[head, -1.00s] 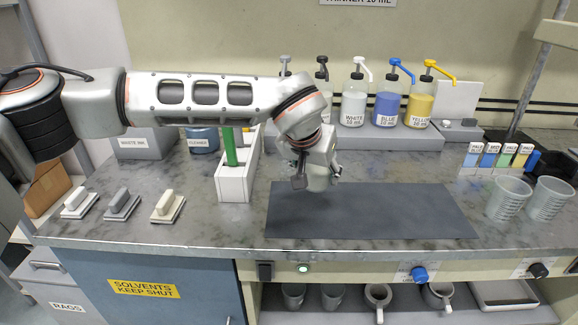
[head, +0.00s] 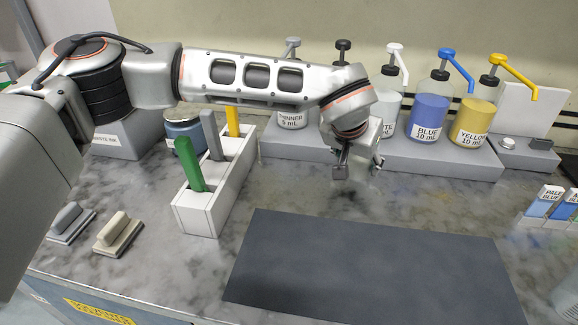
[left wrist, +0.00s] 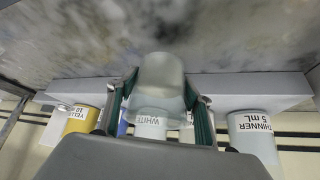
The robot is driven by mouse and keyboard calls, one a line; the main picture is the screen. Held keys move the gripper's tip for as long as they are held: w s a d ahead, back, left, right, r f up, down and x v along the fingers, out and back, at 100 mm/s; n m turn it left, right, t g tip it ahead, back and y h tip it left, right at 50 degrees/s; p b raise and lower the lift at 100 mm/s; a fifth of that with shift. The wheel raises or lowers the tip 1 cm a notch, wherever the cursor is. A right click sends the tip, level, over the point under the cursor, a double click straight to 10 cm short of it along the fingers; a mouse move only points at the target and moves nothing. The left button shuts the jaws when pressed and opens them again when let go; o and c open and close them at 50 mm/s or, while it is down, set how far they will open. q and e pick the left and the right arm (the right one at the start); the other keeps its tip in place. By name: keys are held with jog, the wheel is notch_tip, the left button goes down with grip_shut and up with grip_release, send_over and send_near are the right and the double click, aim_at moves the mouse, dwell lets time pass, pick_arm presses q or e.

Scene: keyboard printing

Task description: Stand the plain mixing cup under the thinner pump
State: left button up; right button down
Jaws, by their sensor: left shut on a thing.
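In the left wrist view, a plain translucent cup (left wrist: 158,85) is between the two fingers of my left gripper (left wrist: 162,103), which is shut on it. In the head view my left gripper (head: 345,168) is over the bench, in front of the pump shelf and right of the thinner bottle; I cannot clearly make out the cup there. The thinner pump bottle (head: 291,116), with a grey head and a "THINNER 5 mL" label, stands at the left of the pump row. It also shows in the left wrist view (left wrist: 254,142). My right gripper is not in view.
Blue (head: 428,120) and yellow (head: 473,122) pump bottles stand on the grey shelf (head: 440,163), with black- and white-headed pumps partly hidden by my arm. A white rack (head: 195,220) with coloured-handled tools stands left. A dark mat (head: 365,270) lies clear in front.

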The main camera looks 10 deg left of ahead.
pick_arm(q)
send_over(285, 172)
jog(key=s, duration=0.2)
jog(key=shift+w+a+r+p, duration=0.1)
jog(key=shift+w+a+p, duration=0.05)
jog(key=shift+a+p, duration=0.25)
jog(key=shift+f+b, duration=0.3)
jog(key=shift+f, duration=1.55)
jog(key=shift+r, duration=0.1)
jog(key=o, duration=1.2)
jog(key=shift+f, duration=0.2)
jog(key=shift+r, duration=0.1)
